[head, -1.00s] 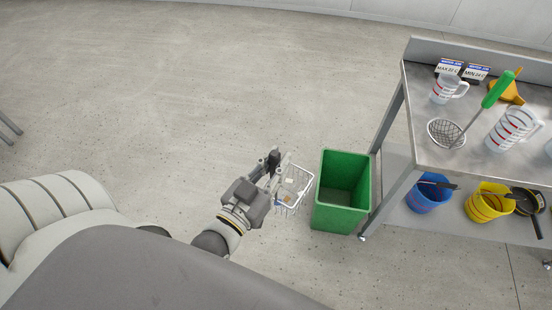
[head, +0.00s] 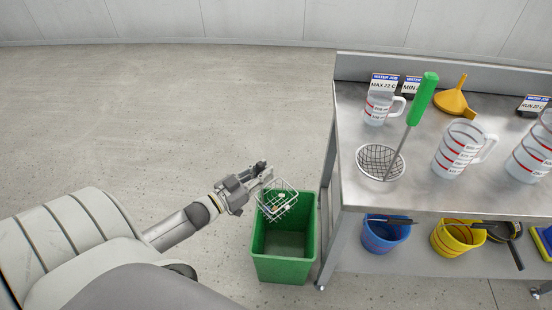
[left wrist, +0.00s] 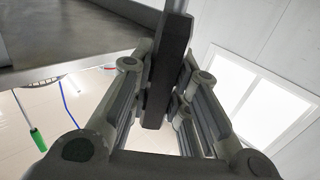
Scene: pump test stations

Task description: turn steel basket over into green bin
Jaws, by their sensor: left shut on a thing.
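The steel basket (head: 291,190) is a small wire basket with a few small pale and brown pieces in it. It hangs above the far left part of the green bin (head: 283,270), its open top facing up toward the head camera. My left gripper (head: 266,176) is shut on the basket's handle at its left side. In the left wrist view a dark bar (left wrist: 168,70) is clamped between the fingers; the basket's wire body is hidden there. The bin stands open on the floor, and its visible inside looks empty. My right gripper is not in view.
A steel table (head: 420,190) stands right of the bin, close to it. It carries a strainer (head: 380,160) with a green handle, measuring jugs (head: 460,150) and a yellow funnel (head: 455,100). Blue (head: 384,237) and yellow (head: 452,238) buckets are on its lower shelf. Floor at left is clear.

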